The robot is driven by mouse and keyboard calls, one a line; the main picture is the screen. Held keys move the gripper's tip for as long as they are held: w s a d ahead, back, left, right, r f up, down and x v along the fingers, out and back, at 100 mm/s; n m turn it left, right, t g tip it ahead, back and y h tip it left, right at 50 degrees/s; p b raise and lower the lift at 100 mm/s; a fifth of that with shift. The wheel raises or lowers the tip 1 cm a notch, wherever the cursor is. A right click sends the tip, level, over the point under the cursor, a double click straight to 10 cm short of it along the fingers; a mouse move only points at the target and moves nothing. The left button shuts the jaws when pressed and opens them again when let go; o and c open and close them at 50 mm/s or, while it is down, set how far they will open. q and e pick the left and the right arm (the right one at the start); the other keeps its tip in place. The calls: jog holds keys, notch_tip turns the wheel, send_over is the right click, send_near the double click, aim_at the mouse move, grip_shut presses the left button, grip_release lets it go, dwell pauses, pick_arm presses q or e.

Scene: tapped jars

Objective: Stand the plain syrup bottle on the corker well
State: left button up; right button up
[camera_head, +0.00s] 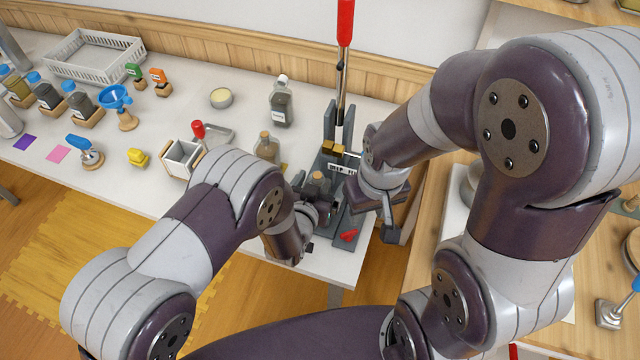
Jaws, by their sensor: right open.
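The corker (331,130) stands near the table's right end, a grey frame with a long red-handled lever and a small lettered plate. A small bottle with a tan top (318,181) is low at the corker's front. My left gripper (316,212) is right beside this bottle and partly covers it. Whether its fingers close on it, and whether the bottle stands in the well, I cannot tell. My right gripper (388,216) is open, right of the corker. A clear bottle with a tan top (267,147) stands left of the corker.
A white crate (94,58), several small jars, a blue funnel (116,98) on a stand and a small open box (182,158) with a red-handled tool occupy the left. A round tin (221,98) sits mid-table.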

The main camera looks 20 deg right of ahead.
pick_arm(q)
jog(key=shift+s, duration=0.1)
pick_arm(e)
jog(key=shift+r, duration=0.1)
dwell(0.4)
pick_arm(q)
jog(key=p+v, duration=0.4)
jog(key=v, duration=0.4)
pick_arm(e)
jog(key=shift+r, duration=2)
